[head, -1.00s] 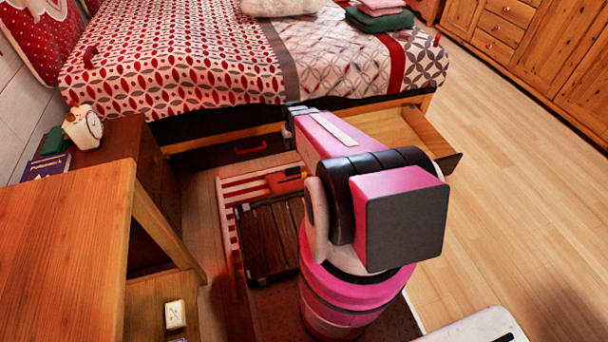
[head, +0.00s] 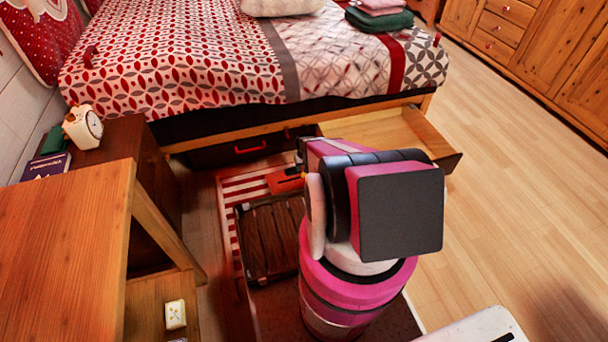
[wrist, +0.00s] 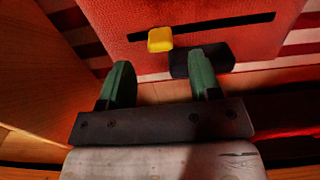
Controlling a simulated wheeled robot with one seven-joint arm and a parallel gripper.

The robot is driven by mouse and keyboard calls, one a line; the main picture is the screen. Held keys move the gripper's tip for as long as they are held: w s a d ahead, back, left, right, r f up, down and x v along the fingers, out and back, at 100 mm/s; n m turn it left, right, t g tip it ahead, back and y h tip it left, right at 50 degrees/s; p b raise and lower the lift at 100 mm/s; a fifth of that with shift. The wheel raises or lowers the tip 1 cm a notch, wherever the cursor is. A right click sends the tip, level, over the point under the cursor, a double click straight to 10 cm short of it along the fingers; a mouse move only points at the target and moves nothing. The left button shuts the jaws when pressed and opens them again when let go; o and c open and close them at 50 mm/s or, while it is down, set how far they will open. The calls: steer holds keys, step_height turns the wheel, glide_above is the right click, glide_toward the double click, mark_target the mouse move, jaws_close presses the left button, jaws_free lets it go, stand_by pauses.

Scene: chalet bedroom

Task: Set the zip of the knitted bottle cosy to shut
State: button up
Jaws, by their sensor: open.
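The knitted bottle cosy (wrist: 110,25) is a red, textured piece that fills the top of the wrist view. A dark straight zip track (wrist: 225,23) crosses it, with a yellow zip pull (wrist: 160,39) near the track's left end. In the head view the red cosy (head: 283,183) lies low by the bed, partly hidden by my arm. My gripper (wrist: 160,68) has green fingers spread apart and empty. The yellow pull shows just beyond the fingertips, between them in the picture. A dark block (wrist: 225,58) at the cosy's near edge is partly covered by the right finger.
A red-striped rug (head: 228,215) and a dark slatted crate (head: 270,238) lie on the floor beside my arm. An open wooden bed drawer (head: 385,130) stands beyond it. A wooden desk (head: 65,250) is at left. Floor at right is clear.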

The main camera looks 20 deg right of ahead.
mark_target(295, 180)
step_height(295, 180, down, 6)
steer(key=shift+r, duration=0.15)
steer(key=shift+c, duration=0.3)
jaws_close()
steer(key=shift+w, duration=0.15)
